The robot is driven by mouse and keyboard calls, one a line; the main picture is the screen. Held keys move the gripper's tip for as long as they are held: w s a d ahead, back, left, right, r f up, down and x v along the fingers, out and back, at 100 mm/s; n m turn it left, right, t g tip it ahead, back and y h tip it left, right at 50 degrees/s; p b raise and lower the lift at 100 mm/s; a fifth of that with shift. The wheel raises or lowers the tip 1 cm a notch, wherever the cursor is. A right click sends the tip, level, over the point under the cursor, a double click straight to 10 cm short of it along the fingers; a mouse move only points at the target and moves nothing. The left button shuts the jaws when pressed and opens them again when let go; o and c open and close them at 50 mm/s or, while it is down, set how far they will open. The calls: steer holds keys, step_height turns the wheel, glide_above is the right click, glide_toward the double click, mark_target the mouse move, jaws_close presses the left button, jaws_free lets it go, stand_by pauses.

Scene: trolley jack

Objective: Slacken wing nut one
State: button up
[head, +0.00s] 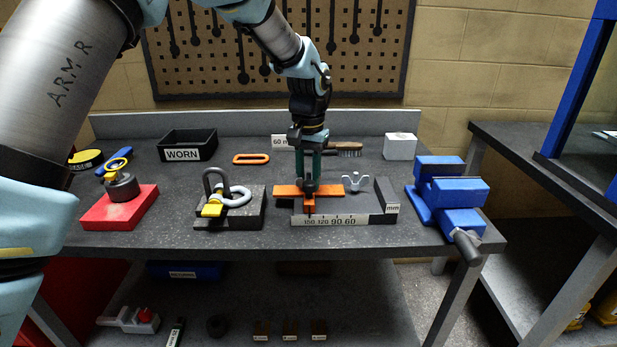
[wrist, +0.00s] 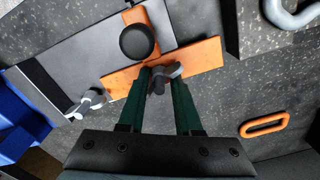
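A grey plate fixture with a scale strip (head: 337,219), marked in mm, stands on the bench and carries an orange cross-shaped piece (head: 334,190). One wing nut (wrist: 162,77) is at the orange crossbar, between my gripper's green fingertips. A second grey wing nut (head: 356,182) stands free to the right; it also shows at the left of the wrist view (wrist: 88,103). My gripper (head: 308,184) points down, fingers apart around the first nut. I cannot tell whether they touch or clamp it. No numbers show on the nuts. A black round knob (wrist: 137,41) sits beside the crossbar.
A blue vise (head: 450,195) stands to the right. A shackle on a block (head: 228,205) stands close on the left, beyond it a red block (head: 118,207). Behind are a black WORN bin (head: 188,146), an orange link (head: 251,158), a brush (head: 345,148) and a white box (head: 400,147).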

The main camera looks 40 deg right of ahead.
jaws_close()
stand_by(1.3)
steer(key=shift+o, duration=2.4)
jaws_free()
step_height(320, 180, up, 11)
steer(key=b, duration=0.2)
steer(key=shift+f, duration=0.1)
